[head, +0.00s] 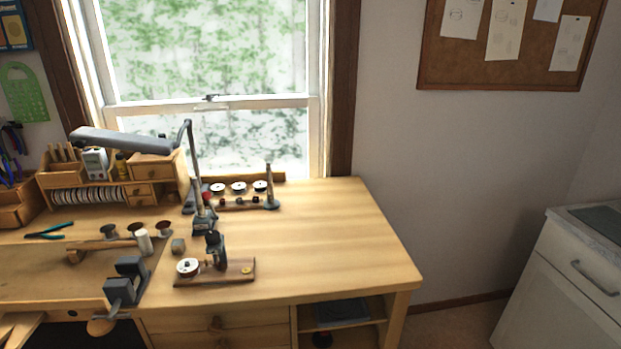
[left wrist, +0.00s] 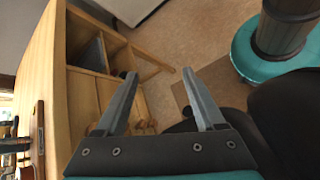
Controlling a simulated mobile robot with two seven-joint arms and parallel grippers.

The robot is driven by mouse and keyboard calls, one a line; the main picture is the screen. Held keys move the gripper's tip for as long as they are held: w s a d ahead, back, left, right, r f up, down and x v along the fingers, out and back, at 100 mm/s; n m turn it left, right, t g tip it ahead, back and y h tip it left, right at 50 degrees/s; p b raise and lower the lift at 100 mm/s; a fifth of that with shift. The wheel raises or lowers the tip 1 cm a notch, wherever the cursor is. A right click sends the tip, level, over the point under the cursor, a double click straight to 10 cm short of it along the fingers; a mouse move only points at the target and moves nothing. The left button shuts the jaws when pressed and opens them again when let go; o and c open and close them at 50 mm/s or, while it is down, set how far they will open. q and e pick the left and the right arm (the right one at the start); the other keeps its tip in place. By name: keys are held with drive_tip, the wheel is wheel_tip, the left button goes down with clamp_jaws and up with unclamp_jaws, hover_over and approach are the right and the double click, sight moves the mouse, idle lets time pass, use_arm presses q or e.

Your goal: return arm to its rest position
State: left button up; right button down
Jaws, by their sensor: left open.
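My left gripper (left wrist: 163,100) shows in the left wrist view. Its two grey fingers are spread wide apart with nothing between them. It hangs off the front of the wooden workbench (left wrist: 42,62), over the floor. The bench's open shelf and drawers lie beyond the fingers. Neither of my arms shows in the head view, and my right gripper is in neither view.
The workbench (head: 330,220) has a clear right half. A small wooden stand (head: 215,273), a vise (head: 125,284), a rack of spools (head: 238,200) and a desk lamp (head: 125,140) stand further left. A white cabinet (head: 555,295) is at right.

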use_arm(q)
drive_tip(key=s+d+f+m+g+y, duration=0.25)
drive_tip(key=s+d+m, duration=0.2)
drive_tip(key=m, duration=0.25)
wheel_tip(320, 180, up, 4)
drive_tip(key=s+d+m+t+y, duration=0.2)
drive_tip(key=s+m+y, duration=0.1)
drive_tip(key=m+y, duration=0.55)
wheel_tip(320, 180, down, 27)
drive_tip(key=s+m+g+h+b, duration=0.1)
drive_tip(key=s+m+h+b, duration=0.1)
drive_tip(key=s+b, duration=0.1)
drive_tip(key=s+a+f+g+b, duration=0.1)
drive_tip(key=s+a+f+b, duration=0.2)
drive_tip(key=s+f, duration=1.1)
drive_tip(key=shift+f, duration=0.4)
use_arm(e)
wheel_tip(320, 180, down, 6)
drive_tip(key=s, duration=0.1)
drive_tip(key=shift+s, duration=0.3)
